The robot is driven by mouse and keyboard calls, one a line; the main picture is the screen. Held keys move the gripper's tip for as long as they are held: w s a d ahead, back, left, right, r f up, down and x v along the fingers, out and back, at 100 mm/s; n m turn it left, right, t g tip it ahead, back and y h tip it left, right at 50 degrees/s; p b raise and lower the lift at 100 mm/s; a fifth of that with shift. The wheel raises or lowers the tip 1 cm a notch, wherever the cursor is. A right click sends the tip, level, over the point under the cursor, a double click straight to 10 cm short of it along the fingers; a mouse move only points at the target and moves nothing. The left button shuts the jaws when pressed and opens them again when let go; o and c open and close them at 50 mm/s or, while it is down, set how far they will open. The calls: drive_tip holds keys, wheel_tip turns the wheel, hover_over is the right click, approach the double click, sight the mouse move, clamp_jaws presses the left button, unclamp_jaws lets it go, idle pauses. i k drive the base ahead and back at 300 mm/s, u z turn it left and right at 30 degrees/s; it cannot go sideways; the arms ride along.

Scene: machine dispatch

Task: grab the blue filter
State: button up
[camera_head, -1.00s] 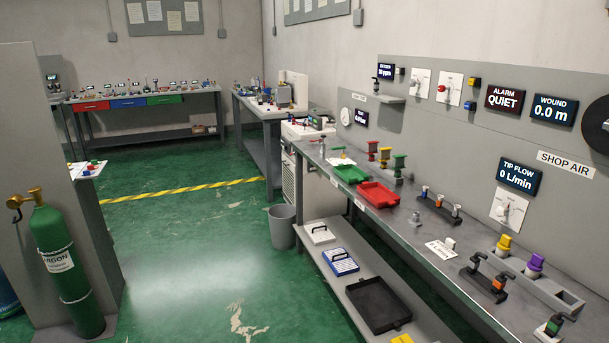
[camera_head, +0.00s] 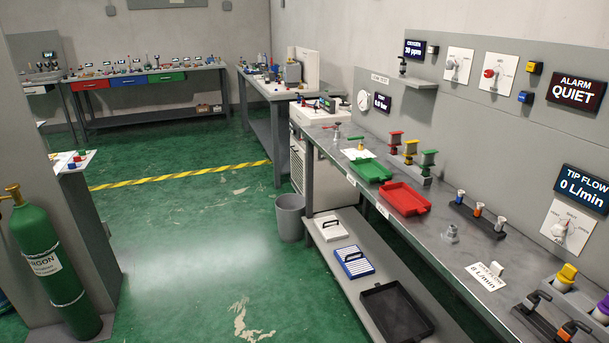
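No part is plainly marked as the blue filter. A small part with a blue band (camera_head: 460,199) stands upright in a dark rack (camera_head: 471,218) on the right bench, beside an orange-banded part (camera_head: 479,211). It is too small to tell whether it is a filter. My gripper is not in view.
The right bench (camera_head: 440,249) also holds a green tray (camera_head: 371,171), a red tray (camera_head: 404,199) and several coloured parts. A grey bin (camera_head: 290,218) stands beside it. A green argon cylinder (camera_head: 48,262) is at left. The green floor between is open.

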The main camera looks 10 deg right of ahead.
sight(355, 264)
drive_tip(key=u, duration=0.3)
drive_tip(key=i, duration=1.5)
drive_tip(key=u, duration=0.2)
